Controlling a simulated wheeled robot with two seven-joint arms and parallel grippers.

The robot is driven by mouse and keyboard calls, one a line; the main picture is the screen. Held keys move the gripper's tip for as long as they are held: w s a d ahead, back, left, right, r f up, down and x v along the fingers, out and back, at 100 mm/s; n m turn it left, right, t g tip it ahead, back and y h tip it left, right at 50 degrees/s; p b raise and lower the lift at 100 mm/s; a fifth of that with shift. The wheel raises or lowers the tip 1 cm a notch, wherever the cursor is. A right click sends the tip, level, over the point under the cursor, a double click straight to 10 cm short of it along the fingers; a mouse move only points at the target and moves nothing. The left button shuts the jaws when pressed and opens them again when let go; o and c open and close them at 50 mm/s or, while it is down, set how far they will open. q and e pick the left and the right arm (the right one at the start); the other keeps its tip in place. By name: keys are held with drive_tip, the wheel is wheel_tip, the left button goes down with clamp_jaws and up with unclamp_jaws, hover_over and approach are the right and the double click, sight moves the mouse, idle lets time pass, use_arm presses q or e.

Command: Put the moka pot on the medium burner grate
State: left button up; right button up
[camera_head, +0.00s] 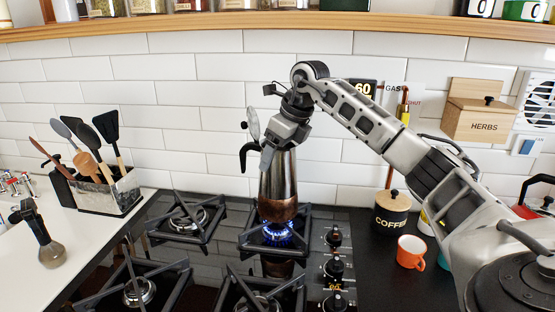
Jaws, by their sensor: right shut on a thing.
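The moka pot (279,183), steel with a copper-coloured base, is upright over the back right burner grate (248,240). Its dark handle (247,157) points left and its lid (253,122) stands open. My right gripper (280,146) is shut on its upper part from above. A blue flame (279,231) burns directly under the base. I cannot tell whether the base touches the grate. The gripper hides the pot's top. My left gripper is not in view.
Other grates stand at back left (186,222), front left (135,291) and front right (262,295), all without pots. Control knobs (333,268) line the hob's right side. A coffee canister (391,213) and orange mug (410,252) stand right. A utensil holder (108,191) stands left.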

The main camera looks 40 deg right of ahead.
drive_tip(key=shift+f, duration=0.8)
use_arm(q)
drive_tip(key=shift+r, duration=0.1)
use_arm(e)
drive_tip(key=o, duration=1.9)
drive_tip(key=shift+f, duration=0.2)
drive_tip(key=shift+c, duration=0.2)
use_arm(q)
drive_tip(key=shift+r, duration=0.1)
use_arm(e)
drive_tip(key=v, duration=0.5)
drive_tip(key=shift+r, duration=0.15)
use_arm(q)
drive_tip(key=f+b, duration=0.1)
drive_tip(key=b, duration=0.1)
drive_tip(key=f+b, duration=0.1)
drive_tip(key=b, duration=0.1)
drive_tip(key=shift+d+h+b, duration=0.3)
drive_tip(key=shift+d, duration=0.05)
use_arm(e)
drive_tip(key=s+d, duration=0.3)
drive_tip(key=s, duration=0.8)
drive_tip(key=shift+s, duration=0.35)
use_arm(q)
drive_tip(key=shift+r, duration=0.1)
use_arm(e)
drive_tip(key=shift+d, duration=0.15)
